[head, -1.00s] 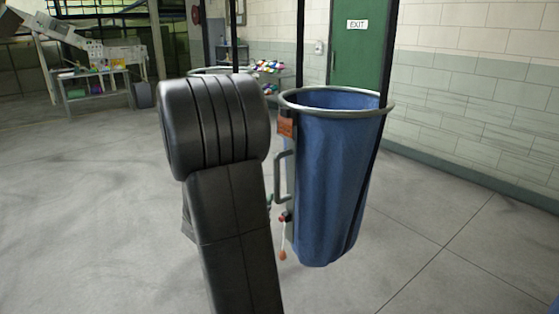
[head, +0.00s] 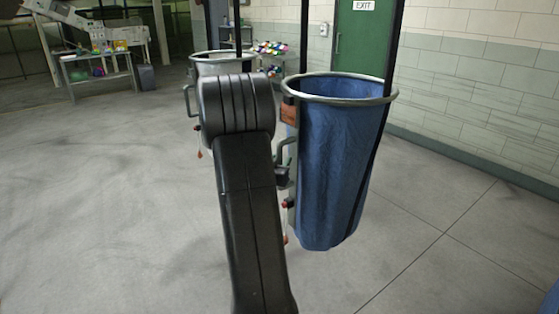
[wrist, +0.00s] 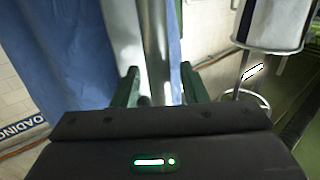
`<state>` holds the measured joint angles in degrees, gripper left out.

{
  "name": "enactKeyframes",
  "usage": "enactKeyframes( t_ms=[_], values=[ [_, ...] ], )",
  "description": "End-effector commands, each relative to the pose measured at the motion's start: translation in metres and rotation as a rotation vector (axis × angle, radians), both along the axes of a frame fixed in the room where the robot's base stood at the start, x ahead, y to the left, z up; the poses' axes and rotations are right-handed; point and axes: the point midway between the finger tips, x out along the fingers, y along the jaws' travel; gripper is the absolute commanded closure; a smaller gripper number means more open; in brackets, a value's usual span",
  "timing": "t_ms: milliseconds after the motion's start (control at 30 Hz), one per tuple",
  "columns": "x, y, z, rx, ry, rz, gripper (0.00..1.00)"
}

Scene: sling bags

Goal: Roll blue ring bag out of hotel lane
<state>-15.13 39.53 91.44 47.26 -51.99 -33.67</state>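The blue ring bag (head: 340,165) hangs upright from a metal ring at the right of centre in the head view. A grey handle (head: 281,150) stands on its left side, with an orange tag above it. My gripper (head: 283,178) is at the lower part of this handle, partly hidden by my arm. In the wrist view my gripper (wrist: 160,85) has its two green fingers apart, with an upright bar between them. I see no clear contact of the fingers on the bar. The blue cloth (wrist: 60,60) fills the left of the wrist view.
A second ring bag (head: 222,66), pale, stands behind my arm to the left. A table with coloured items (head: 95,70) is far left. A green exit door (head: 362,45) and block wall are behind.

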Motion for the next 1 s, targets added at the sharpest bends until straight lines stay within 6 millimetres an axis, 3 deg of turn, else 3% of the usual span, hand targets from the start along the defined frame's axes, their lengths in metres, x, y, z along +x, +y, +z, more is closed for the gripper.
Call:
enactKeyframes(
  t_ms=[300, 500, 533, 800, 1000],
  values=[
    [0.003, -0.001, 0.0, 0.0, 0.0, 0.0, 0.61],
    [0.003, -0.001, 0.0, 0.0, 0.0, 0.0, 0.98],
    [0.003, -0.001, 0.0, 0.0, 0.0, 0.0, 1.0],
    [0.001, -0.004, -0.001, 0.0, 0.0, -0.001, 1.0],
    [-0.008, -0.023, -0.003, 0.0, -0.001, -0.004, 1.0]
  ],
)
